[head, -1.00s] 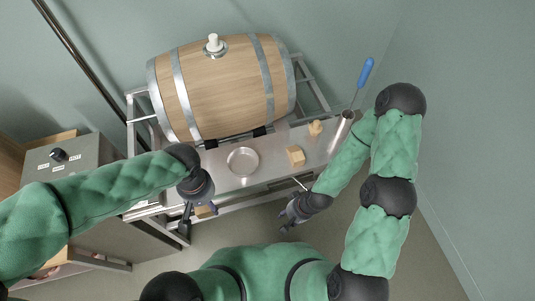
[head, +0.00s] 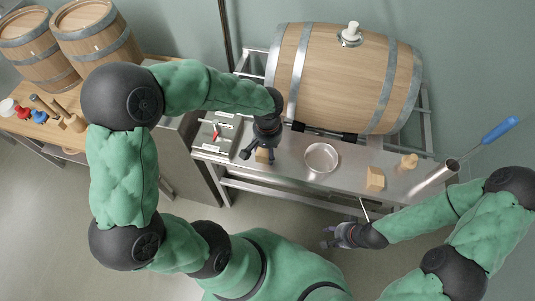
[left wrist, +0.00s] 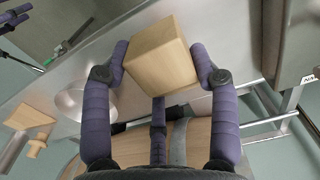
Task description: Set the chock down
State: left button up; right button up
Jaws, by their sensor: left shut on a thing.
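The chock is a pale wooden block (head: 262,156) in my left gripper (head: 259,152), over the left part of the steel bench top (head: 290,158), left of the metal bowl. In the left wrist view the chock (left wrist: 160,55) sits between the purple fingers, which press on its sides. I cannot tell whether its underside touches the bench. My right gripper (head: 332,237) is low in front of the bench, away from the chock. Its fingers are too small to read.
A barrel (head: 345,80) with a white bung lies on a rack behind the bench. A metal bowl (head: 321,157), another wooden block (head: 375,179), a wooden peg (head: 409,161) and a steel tube (head: 436,178) with a blue-handled tool stand to the right. Bare steel separates chock and bowl.

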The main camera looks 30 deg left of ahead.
aim_at(267, 152)
pick_arm(q)
jog(key=shift+w+a+f, duration=0.35)
jog(key=shift+w+f, duration=0.2)
jog(key=shift+f, duration=0.15)
jog(key=shift+w+a+f+b, duration=0.15)
jog(key=shift+f+b, duration=0.6)
jog(key=shift+f, duration=1)
jog(key=shift+f, duration=0.2)
jog(key=o, duration=1.2)
jog(key=shift+r, duration=0.25)
notch_tip(267, 152, up, 12)
jog(key=p, duration=0.3)
jog(key=shift+p, duration=0.35)
